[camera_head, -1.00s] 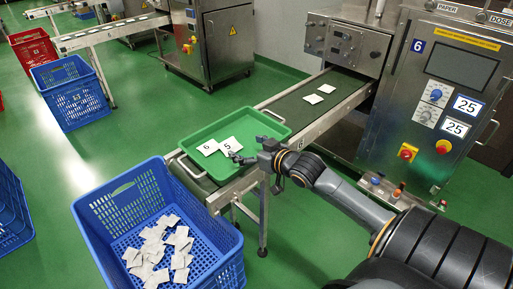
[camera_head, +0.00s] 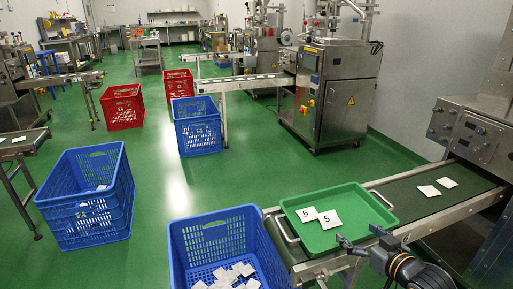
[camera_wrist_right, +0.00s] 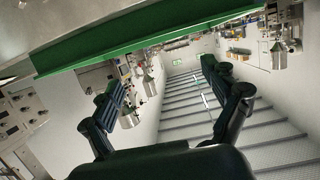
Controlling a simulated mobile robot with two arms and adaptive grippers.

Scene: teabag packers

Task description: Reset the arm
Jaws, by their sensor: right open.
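My right gripper (camera_head: 360,237) is at the near right edge of the green tray (camera_head: 352,203), with its arm coming in from the bottom right. It is open and empty; in the right wrist view its two dark fingers (camera_wrist_right: 163,85) are spread apart with nothing between them. The green tray sits on the end of the conveyor and also shows as a green edge across the top of the right wrist view (camera_wrist_right: 130,38). My left gripper is not in view.
Two white packets (camera_head: 429,190) lie on the conveyor belt (camera_head: 400,200) to the right. A blue crate (camera_head: 215,238) with loose packets stands left of the tray. Another blue crate (camera_head: 92,200) and a red crate (camera_head: 122,108) stand farther off. Green floor is clear between them.

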